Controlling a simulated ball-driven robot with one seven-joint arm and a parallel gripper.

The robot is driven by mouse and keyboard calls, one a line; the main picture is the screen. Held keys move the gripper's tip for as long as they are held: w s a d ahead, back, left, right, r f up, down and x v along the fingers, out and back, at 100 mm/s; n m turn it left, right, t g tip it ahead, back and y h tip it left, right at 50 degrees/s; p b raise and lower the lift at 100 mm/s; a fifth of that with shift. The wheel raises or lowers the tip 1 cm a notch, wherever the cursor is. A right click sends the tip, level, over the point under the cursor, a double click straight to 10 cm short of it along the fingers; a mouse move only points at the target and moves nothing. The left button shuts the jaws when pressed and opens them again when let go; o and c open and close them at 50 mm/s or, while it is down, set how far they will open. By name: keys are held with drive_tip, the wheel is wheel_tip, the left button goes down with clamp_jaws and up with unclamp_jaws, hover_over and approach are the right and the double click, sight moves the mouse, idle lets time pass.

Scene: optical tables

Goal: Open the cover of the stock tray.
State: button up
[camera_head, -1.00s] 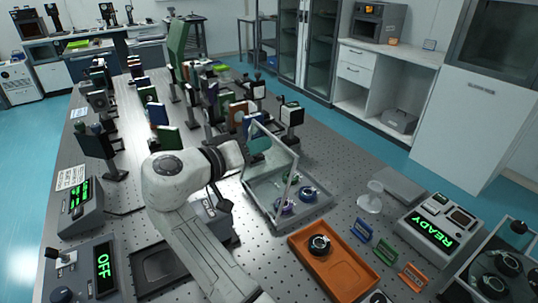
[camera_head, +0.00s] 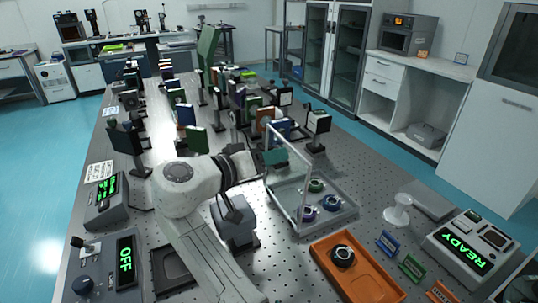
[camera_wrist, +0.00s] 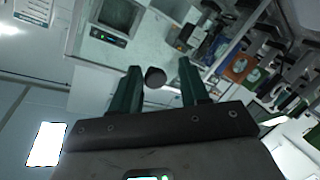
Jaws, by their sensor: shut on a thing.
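The exact contact is hard to see.
An orange tray (camera_head: 375,285) with one dark ring-shaped part lies in front of the stock tray. Rows of optical mounts (camera_head: 313,125) stand behind. The OFF box (camera_head: 105,268) is front left.

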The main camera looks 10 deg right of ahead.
drive_tip(key=shift+o, duration=1.4)
drive_tip(key=shift+f, duration=0.2)
drive_tip(key=shift+o, duration=0.2)
drive_tip(key=shift+r, duration=0.15)
drive_tip(key=b+v, duration=0.1)
drive_tip(key=v, duration=0.9)
drive_tip(key=shift+s+a, duration=0.15)
drive_tip(key=shift+a, duration=0.15)
